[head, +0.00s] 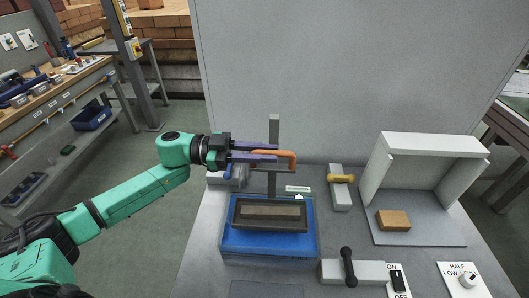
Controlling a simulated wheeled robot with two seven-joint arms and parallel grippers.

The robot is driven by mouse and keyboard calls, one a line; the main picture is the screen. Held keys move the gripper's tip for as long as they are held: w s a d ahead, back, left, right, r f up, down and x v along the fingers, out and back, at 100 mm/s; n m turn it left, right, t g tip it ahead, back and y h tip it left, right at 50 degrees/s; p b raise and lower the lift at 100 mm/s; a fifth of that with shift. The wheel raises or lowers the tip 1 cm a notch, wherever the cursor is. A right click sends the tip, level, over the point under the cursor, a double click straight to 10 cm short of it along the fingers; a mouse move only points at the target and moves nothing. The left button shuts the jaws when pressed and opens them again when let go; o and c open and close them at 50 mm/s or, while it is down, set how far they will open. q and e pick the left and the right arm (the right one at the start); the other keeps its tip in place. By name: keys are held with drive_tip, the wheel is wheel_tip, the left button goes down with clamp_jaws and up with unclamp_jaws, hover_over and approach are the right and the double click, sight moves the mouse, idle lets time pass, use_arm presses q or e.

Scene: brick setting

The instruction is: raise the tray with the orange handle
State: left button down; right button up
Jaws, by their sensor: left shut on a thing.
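The orange handle (293,160) is a bent bar beside an upright grey post (274,128) at the back of the bench. My left gripper (277,151) reaches in from the left, its purple fingers shut on the orange handle. Below and in front of the fingers, a dark rectangular tray (236,214) with a grey-brown slab (271,211) in it sits in or on a blue base (269,243). The join between handle and tray is not clear. My right gripper is out of view.
A yellow-handled block (341,179) stands right of the post. Further right, a white open frame (433,145) stands over an orange-brown brick (394,219). A black lever (348,265) and switch (398,282) are at the front. A grey panel (350,80) rises behind.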

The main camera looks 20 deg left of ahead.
use_arm(q)
drive_tip(key=shift+r, duration=0.4)
drive_tip(key=c, duration=0.9)
unclamp_jaws()
drive_tip(key=shift+o, duration=0.5)
drive_tip(key=shift+f, duration=0.2)
drive_tip(key=b+v, duration=0.4)
drive_tip(key=v, duration=1)
drive_tip(key=shift+a, duration=0.3)
drive_tip(key=shift+f, duration=0.1)
